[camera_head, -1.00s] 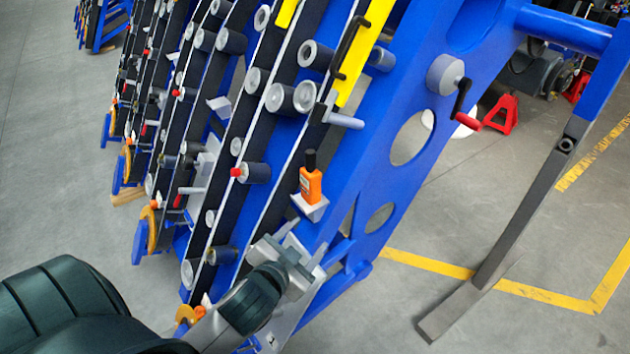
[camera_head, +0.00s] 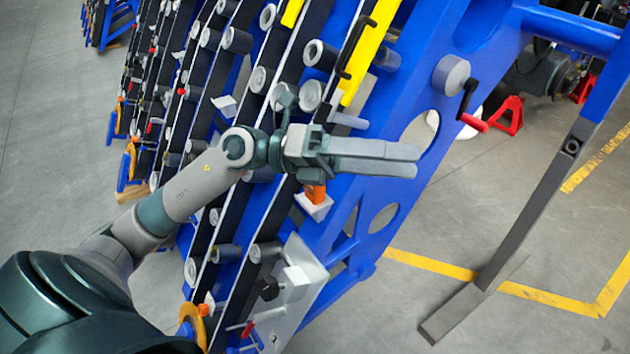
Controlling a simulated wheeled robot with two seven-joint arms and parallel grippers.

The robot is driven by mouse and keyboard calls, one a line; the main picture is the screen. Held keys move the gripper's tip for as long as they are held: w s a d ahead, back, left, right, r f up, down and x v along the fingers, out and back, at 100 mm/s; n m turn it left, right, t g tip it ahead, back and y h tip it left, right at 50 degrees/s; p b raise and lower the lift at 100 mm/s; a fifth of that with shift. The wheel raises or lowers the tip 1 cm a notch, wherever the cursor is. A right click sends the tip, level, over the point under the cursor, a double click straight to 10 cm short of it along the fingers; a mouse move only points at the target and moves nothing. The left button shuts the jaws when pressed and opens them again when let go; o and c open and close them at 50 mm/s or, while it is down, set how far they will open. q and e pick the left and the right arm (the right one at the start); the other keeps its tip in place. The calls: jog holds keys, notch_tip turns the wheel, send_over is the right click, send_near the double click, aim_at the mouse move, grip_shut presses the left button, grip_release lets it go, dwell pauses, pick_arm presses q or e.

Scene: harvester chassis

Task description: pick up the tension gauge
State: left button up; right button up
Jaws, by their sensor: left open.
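A small orange item (camera_head: 315,194), which I take for the tension gauge, stands on a small light bracket (camera_head: 316,210) on the blue chassis. My left gripper's palm hides its upper part, which was black in the earlier view. Nothing shows between the fingers. The fingertips lie right of the orange item, over a round hole in the blue frame. My right gripper is not in view.
Several black belts with grey rollers (camera_head: 237,41) run up the chassis on the left. A grey plate (camera_head: 308,298) with a white block is below.

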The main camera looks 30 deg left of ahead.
pick_arm(q)
jog(key=w+a+f+m+g+y, duration=0.1)
jog(key=w+a+f+m+y, duration=0.15)
jog(key=a+f+y, duration=0.5)
jog(key=a+r+n+y, duration=0.1)
jog(key=a+y, duration=0.7)
jog(key=a, duration=0.9)
jog(key=shift+w+r+n+t, duration=0.35)
jog(key=shift+w+r, duration=0.1)
jog(key=shift+r, duration=0.15)
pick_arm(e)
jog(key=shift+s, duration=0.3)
pick_arm(q)
jog(key=shift+y, duration=0.25)
jog(key=p+x, duration=0.3)
jog(key=x, duration=0.9)
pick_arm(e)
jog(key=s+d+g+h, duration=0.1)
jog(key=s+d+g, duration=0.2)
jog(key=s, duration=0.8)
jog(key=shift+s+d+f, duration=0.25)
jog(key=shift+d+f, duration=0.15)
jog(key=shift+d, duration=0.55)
pick_arm(q)
jog(key=shift+f, duration=0.15)
